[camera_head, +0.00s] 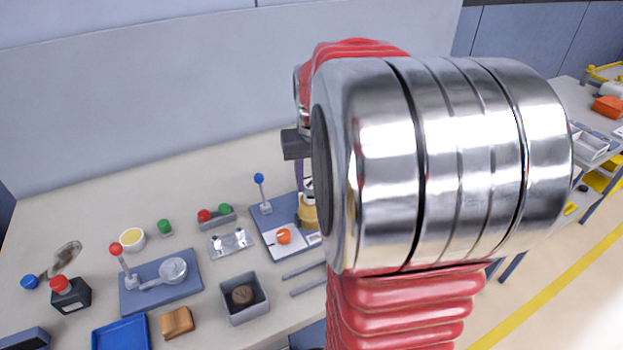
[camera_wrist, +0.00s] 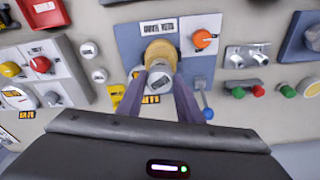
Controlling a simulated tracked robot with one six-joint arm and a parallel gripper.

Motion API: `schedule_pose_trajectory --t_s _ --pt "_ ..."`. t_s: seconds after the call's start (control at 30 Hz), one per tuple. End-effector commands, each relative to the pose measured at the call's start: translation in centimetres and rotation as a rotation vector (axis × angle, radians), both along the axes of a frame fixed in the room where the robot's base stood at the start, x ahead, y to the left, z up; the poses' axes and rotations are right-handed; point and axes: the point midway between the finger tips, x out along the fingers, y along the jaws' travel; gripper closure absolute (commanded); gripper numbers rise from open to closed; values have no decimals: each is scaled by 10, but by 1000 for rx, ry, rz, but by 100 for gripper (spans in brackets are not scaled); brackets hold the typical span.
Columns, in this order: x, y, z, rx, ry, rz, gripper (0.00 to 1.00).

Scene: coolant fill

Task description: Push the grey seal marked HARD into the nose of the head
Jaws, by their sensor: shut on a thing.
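My gripper (camera_wrist: 162,72) reaches down with two purple fingers in the wrist view. They are closed around a small round grey seal (camera_wrist: 160,84) with a dark mark that is too small to read. Just beyond the fingertips is the tan, round head (camera_wrist: 161,50) on a blue plate; it also shows in the head view (camera_head: 308,214). The seal is right at the head, but I cannot tell whether it touches or sits inside the nose. In the head view my arm hides most of my gripper.
An orange knob (camera_head: 284,236) and a blue-topped lever (camera_head: 260,190) stand close to the head. Two pale, marked discs (camera_wrist: 88,50) lie to the left in the wrist view. A grey box (camera_head: 243,299) and a blue tray (camera_head: 120,334) stand at the front of the bench.

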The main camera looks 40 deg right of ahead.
Motion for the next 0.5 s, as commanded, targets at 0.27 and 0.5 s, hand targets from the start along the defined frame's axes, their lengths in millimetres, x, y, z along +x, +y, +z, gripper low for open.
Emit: schedule_pose_trajectory --t_s 0.27,0.5 --pt "0 0 -5 1 1 0 89" --pt "0 0 -10 1 2 0 89"
